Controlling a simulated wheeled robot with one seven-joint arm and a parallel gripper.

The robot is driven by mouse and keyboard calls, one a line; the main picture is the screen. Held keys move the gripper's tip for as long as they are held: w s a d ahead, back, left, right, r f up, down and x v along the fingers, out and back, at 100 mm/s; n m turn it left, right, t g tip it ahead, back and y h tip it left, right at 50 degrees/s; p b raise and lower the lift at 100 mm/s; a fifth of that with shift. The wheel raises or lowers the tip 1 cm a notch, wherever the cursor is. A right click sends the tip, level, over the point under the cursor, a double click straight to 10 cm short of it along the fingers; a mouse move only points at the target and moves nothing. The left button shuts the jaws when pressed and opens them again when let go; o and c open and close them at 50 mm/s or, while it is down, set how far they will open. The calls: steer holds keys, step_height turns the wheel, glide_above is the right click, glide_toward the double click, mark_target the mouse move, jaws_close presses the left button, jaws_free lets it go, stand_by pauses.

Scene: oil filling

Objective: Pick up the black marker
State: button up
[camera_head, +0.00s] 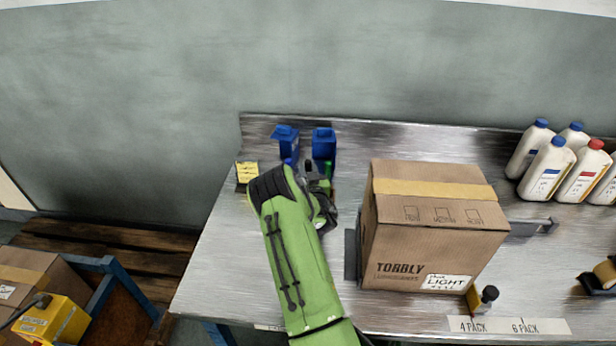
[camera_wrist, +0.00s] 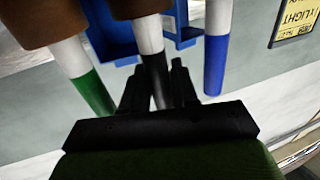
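In the wrist view, the black marker (camera_wrist: 151,42) has a white barrel, a brown upper part and a black lower end. Its black end lies between the two dark fingers of my gripper (camera_wrist: 158,84). The fingers are close on both sides; whether they press on it is unclear. A green marker (camera_wrist: 93,92) is to the left and a blue-ended marker (camera_wrist: 215,65) to the right. In the head view, my gripper (camera_head: 322,192) is near the blue containers, and my arm hides the markers' lower area.
Two blue containers (camera_head: 323,143) stand at the back left of the metal table (camera_head: 225,250). Yellow notes (camera_head: 247,172) lie left of them. A large cardboard box (camera_head: 425,255) stands right of my arm. White bottles (camera_head: 549,170) are at the far right. The front-left tabletop is bare.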

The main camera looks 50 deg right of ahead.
jaws_close()
steer(key=shift+r, duration=0.1)
